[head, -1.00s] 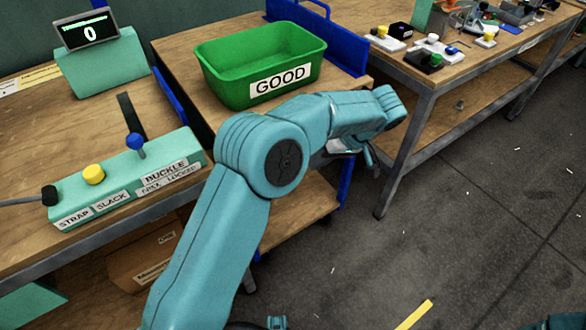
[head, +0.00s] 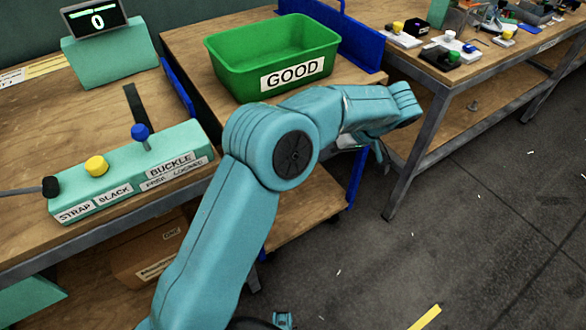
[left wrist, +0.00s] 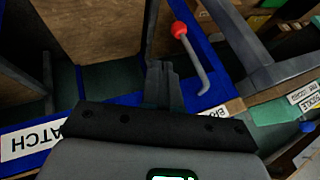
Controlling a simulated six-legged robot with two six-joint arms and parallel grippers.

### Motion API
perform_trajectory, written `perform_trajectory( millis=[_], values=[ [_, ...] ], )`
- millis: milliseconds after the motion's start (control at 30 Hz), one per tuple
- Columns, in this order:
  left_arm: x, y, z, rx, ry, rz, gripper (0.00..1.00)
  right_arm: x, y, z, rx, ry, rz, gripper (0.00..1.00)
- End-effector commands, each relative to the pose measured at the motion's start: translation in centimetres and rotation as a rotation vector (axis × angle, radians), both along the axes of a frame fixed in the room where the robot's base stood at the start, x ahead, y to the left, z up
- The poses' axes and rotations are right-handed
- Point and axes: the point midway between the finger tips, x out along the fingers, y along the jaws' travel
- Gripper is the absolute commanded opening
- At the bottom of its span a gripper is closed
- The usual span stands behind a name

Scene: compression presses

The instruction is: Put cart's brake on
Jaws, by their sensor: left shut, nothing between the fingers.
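The cart has a wooden top (head: 190,57) and blue side rails (head: 335,36), and carries a green bin marked GOOD (head: 228,82). In the left wrist view, a bent grey lever (left wrist: 194,62) with a red knob (left wrist: 180,30) rises from a blue edge, beside a partly covered label starting "BR". My left gripper (left wrist: 163,68) is shut and empty, a little left of the lever; I cannot tell whether they touch. In the head view my left gripper (head: 380,152) is mostly hidden behind its own arm, by the cart's right side. My right gripper is not in view.
A workbench with a teal strap and buckle panel (head: 120,180) and a counter display (head: 97,18) stands left of the cart. Another bench (head: 440,75) with small parts stands at the right.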

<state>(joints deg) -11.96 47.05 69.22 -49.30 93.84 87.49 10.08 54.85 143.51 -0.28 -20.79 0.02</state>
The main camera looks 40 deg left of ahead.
Motion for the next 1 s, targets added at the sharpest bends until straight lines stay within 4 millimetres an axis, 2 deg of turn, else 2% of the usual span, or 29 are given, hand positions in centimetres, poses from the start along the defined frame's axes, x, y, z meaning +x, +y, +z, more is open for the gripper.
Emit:
perform_trajectory(
  millis=[33,300,433,600,1000],
  values=[
    [-0.3,0.7,-1.3,0.000,0.003,0.001,0.00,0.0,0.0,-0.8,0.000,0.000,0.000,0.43],
    [-1.2,4.1,-5.8,0.000,0.002,-0.001,0.00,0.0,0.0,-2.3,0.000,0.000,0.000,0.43],
    [-3.0,5.1,-5.3,0.000,-0.002,-0.001,0.00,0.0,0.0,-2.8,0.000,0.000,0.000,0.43],
    [-4.2,5.9,-5.2,0.000,-0.001,-0.002,0.00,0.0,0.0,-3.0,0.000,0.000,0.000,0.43],
    [-4.4,6.0,-5.2,0.000,0.000,-0.002,0.00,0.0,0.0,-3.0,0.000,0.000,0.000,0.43]
  ],
)
